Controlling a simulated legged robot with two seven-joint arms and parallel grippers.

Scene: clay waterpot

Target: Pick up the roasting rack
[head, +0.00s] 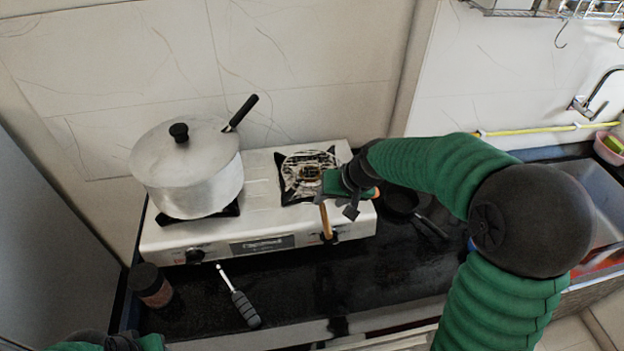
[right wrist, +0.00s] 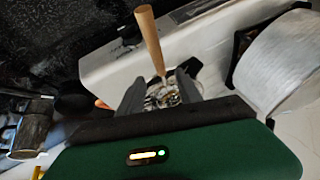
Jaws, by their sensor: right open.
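The roasting rack (head: 308,160) is a round wire rack with a wooden handle, lying on the right burner of the stove. Its handle (head: 325,220) points toward the front edge; in the right wrist view the handle (right wrist: 148,38) runs up from between the fingers. My right gripper (head: 340,194) is over the rack near the base of the handle and hides part of it. In the right wrist view the right gripper (right wrist: 161,77) is open, one finger on each side of the handle's base. My left gripper (head: 122,341) shows only partly at the bottom left edge; its fingers are unclear.
A lidded pot (head: 190,175) stands on the left burner of the white stove (head: 262,215). A dark pan (head: 402,200) sits right of the stove. A grey-handled tool (head: 243,305) and a jar (head: 151,285) are on the black counter in front. A sink (head: 590,200) is at right.

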